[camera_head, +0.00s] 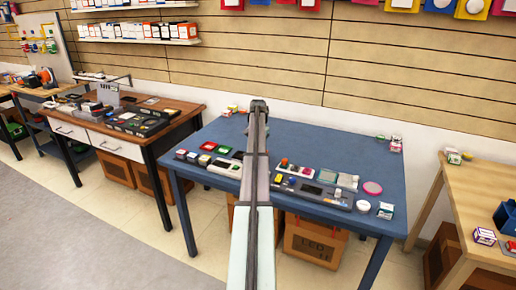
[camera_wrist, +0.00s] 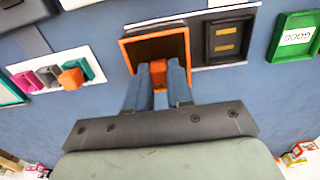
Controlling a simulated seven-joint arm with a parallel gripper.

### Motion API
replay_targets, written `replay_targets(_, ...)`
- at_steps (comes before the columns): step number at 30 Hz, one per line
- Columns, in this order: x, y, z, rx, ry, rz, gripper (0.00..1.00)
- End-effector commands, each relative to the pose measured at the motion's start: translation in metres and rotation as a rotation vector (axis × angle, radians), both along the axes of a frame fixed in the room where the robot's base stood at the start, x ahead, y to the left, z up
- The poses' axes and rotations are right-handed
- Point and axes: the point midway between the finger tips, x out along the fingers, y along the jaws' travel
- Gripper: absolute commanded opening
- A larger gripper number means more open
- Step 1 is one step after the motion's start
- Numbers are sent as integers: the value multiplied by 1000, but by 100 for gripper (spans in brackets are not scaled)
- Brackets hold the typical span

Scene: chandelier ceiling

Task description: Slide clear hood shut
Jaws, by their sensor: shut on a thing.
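In the wrist view my gripper (camera_wrist: 160,67) has its two blue-grey fingers closed on a small orange block (camera_wrist: 159,78). The block sits at the near side of an orange-rimmed dark square (camera_wrist: 125,52) on a pale panel. A dark module (camera_wrist: 228,40) with two yellow-orange marks lies just right of that square. I cannot clearly tell the clear hood's own surface apart. In the head view my arm covers the middle of the blue table (camera_head: 330,140) and hides this spot.
A white plate with coloured knobs (camera_wrist: 70,76) lies left in the wrist view, and a green "GOOD" tray (camera_wrist: 297,36) lies right. In the head view a panel (camera_head: 312,188) and a pink round dish (camera_head: 372,188) lie right of my arm. The table's back right is mostly clear.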

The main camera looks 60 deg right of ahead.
Motion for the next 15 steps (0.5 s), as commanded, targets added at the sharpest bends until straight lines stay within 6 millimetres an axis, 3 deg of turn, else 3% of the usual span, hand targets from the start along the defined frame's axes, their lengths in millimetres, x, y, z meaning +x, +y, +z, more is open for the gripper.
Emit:
replay_targets(5, 0, 0, 0, 0, 0, 0, 0)
replay_targets(15, 0, 0, 0, 0, 0, 0, 0)
